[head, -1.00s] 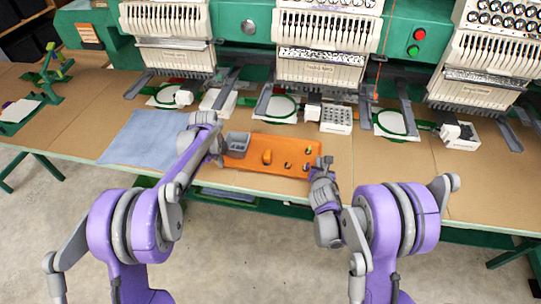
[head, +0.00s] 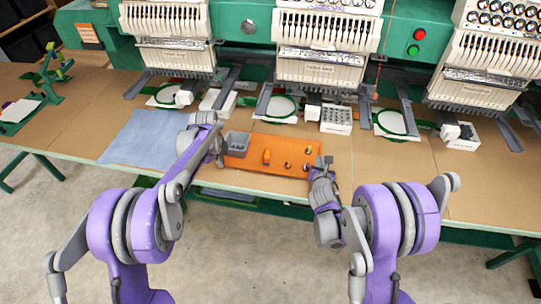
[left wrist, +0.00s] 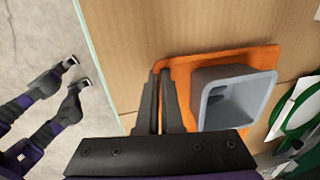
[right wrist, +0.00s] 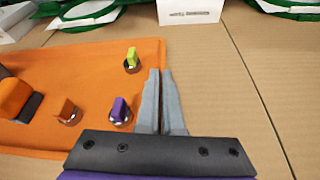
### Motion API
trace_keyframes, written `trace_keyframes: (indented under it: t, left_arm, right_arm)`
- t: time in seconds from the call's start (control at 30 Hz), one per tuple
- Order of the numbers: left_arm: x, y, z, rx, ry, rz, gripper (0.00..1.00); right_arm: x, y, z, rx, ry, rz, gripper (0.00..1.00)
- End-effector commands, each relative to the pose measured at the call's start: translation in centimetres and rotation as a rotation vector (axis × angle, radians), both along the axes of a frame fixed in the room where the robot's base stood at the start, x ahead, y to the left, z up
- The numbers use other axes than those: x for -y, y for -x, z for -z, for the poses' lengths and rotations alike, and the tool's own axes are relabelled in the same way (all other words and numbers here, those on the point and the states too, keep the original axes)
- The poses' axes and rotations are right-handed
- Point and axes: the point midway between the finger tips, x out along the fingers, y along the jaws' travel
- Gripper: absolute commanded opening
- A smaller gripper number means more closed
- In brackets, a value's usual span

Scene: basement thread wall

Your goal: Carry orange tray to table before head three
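The orange tray (head: 250,163) lies flat and level over the brown table (head: 400,178), in front of the middle embroidery head; I cannot tell whether it touches the table. It carries a grey open bin (left wrist: 232,98) at its left end, an orange block (head: 267,157) in the middle, and small round cups with coloured pieces (right wrist: 120,112) at the right. My left gripper (left wrist: 161,75) has its fingers close together around the tray's left rim. My right gripper (right wrist: 160,75) has its fingers close together around the right rim.
A white box with holes (head: 336,120) sits behind the tray. A blue cloth (head: 140,140) lies to the left. Bare table extends to the right of the tray.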

Motion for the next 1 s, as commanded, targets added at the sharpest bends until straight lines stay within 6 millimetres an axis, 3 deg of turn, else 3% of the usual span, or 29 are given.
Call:
trace_keyframes:
  t: [0.37,0.57,0.8,1.0]
  left_arm:
    - [0.0,-0.3,-0.9,0.005,0.0,0.0,0.0]
    - [0.0,-1.4,-4.0,0.024,0.0,0.0,0.0]
    - [0.0,-3.6,-9.1,0.06,0.0,0.0,0.0]
    - [0.0,-4.2,-10.2,0.072,0.0,0.0,0.0]
  right_arm:
    - [0.0,-0.3,-0.9,0.005,0.0,0.0,0.0]
    - [0.0,-1.5,-4.0,0.024,0.0,0.0,0.0]
    - [0.0,-3.7,-9.1,0.061,0.0,0.0,0.0]
    - [0.0,-4.3,-10.2,0.073,0.0,-0.001,0.0]
